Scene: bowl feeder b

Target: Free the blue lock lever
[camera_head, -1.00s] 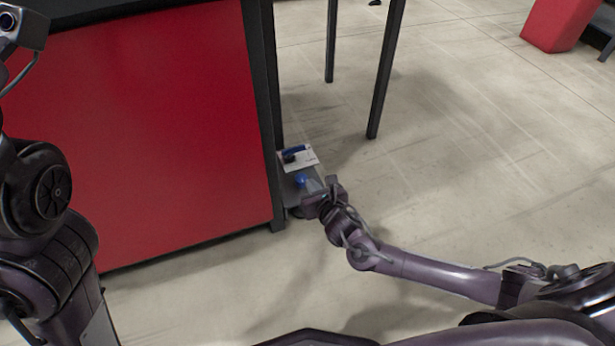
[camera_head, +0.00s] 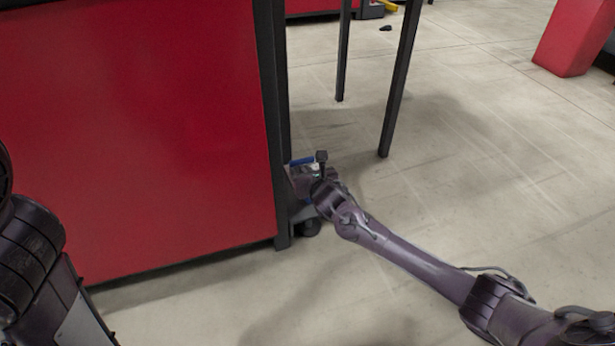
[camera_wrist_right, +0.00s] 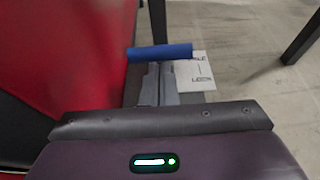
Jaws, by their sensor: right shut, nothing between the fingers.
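The blue lock lever (camera_wrist_right: 160,52) is a short blue bar lying crosswise just beyond my right gripper (camera_wrist_right: 158,70) in the right wrist view. The right gripper's grey fingers are together and empty, with their tips at or just under the near edge of the bar; I cannot tell if they touch. In the head view the blue lever (camera_head: 302,160) shows as a thin bar beside the red cabinet's corner, and my right wrist hides most of the fingers and what is below. Only part of my left arm shows, without its gripper.
The red cabinet (camera_head: 140,130) with its dark corner post (camera_head: 272,120) stands close on the left of the lever. A white card with print (camera_wrist_right: 195,72) lies behind the fingers. Dark table legs (camera_head: 400,80) stand beyond. Open floor (camera_head: 480,170) lies to the right.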

